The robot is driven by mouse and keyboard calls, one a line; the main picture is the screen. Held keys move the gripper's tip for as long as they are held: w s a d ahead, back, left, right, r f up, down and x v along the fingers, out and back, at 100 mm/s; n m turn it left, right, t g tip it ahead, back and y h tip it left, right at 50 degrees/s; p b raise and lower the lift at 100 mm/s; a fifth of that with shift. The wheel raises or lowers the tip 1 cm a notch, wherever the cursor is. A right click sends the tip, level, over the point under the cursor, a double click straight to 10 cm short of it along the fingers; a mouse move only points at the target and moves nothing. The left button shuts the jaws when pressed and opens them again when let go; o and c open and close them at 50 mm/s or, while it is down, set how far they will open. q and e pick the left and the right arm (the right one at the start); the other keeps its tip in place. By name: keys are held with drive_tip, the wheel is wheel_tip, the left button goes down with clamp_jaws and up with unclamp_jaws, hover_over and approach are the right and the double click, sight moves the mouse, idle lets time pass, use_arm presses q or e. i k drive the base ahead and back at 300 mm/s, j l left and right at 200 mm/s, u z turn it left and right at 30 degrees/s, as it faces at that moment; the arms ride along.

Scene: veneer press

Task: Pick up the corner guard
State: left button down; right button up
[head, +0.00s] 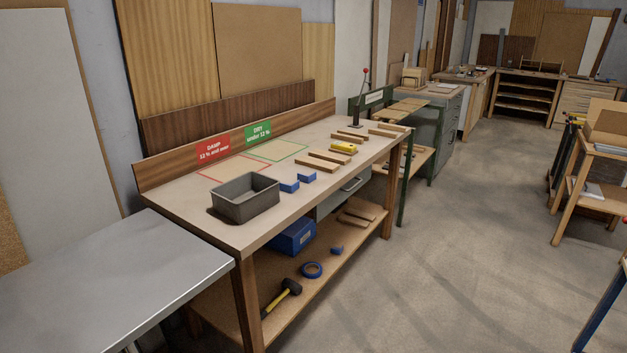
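Two small blue blocks that may be corner guards lie on the workbench top, one (289,186) beside the grey bin and one (307,177) just right of it. A similar small blue piece (337,250) lies on the lower shelf, right of a roll of blue tape (312,270). They are too small for me to tell which is the corner guard. Neither of my grippers is in view.
The workbench (255,222) also holds an open grey bin (245,198), wood strips and a yellow tool (344,148). Its lower shelf (300,318) carries a blue box (294,237) and a mallet (282,298). A metal table (100,285) stands at left.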

sight(307, 179)
drive_tip(key=i+l+u, duration=0.3)
drive_tip(key=i, duration=0.2)
drive_tip(key=i+l+u, duration=0.25)
drive_tip(key=i, duration=0.2)
